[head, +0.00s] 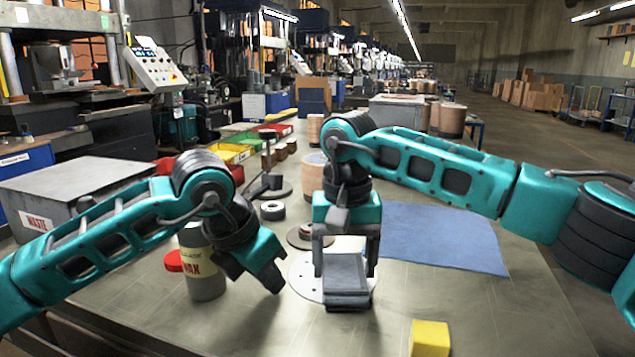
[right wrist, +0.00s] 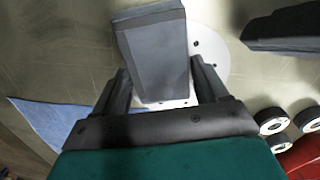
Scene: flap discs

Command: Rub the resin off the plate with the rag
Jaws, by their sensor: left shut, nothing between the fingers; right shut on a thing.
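The plate (head: 301,278) is a pale round disc with small holes, flat on the table. It also shows in the right wrist view (right wrist: 213,55). No resin can be made out on the visible part. My left gripper (head: 272,277) is shut and empty, just left of the plate.
A grey can (head: 205,285) labelled wax stands left of my left gripper, near a red round thing (head: 174,261). A blue cloth (head: 445,240) lies flat on the right. A yellow block (head: 430,337) is at the front. Dark rings (head: 272,210) lie behind. The front middle is clear.

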